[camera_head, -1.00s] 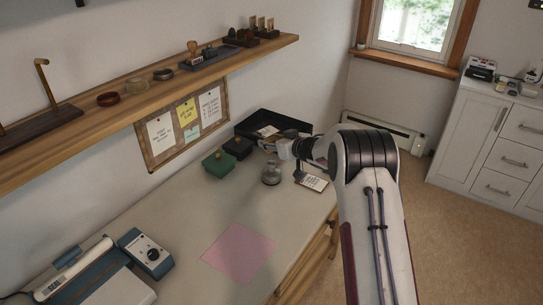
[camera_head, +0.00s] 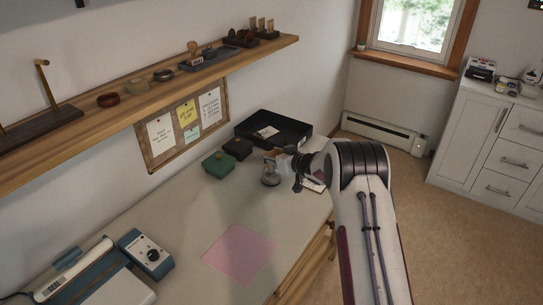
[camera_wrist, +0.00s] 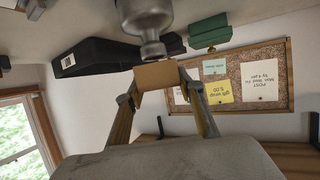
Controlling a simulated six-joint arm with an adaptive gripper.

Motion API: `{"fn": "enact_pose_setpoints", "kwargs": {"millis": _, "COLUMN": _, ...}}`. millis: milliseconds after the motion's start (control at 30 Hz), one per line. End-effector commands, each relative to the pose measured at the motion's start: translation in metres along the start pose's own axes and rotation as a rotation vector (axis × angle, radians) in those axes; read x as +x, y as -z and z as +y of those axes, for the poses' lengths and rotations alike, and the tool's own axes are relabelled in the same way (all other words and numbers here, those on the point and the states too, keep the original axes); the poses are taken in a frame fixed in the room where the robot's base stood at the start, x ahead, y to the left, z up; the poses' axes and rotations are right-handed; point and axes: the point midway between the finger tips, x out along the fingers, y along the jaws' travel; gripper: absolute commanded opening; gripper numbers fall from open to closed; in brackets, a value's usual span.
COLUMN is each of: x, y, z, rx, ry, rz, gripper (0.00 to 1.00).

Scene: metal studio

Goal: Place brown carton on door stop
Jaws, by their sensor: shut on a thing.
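My gripper (camera_wrist: 160,82) is shut on the brown carton (camera_wrist: 157,74), a small tan block between the two fingertips in the wrist view. A grey metallic piece with a wide base, narrow neck and rounded knob, which looks like the door stop (camera_wrist: 150,28), is close to the carton there. In the head view the door stop (camera_head: 270,178) stands upright on the bench, and my gripper (camera_head: 284,162) is beside and above its top. The carton is too small to make out surely in the head view. I cannot tell whether carton and knob touch.
A green box (camera_head: 218,164), a dark box (camera_head: 237,148) and a black tray (camera_head: 288,131) stand behind the door stop. A pink sheet (camera_head: 239,254) lies on the bench nearer. A blue-grey sealer (camera_head: 145,252) is at front left. A wooden shelf (camera_head: 120,112) overhangs the wall side.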

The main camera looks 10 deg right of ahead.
Motion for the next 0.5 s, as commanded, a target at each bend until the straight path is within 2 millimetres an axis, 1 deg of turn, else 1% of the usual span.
{"fn": "enact_pose_setpoints", "kwargs": {"millis": 500, "x": 0.0022, "y": -0.0047, "z": 0.0001, "rx": 0.000, "ry": 0.000, "rz": 0.001, "gripper": 0.18}}
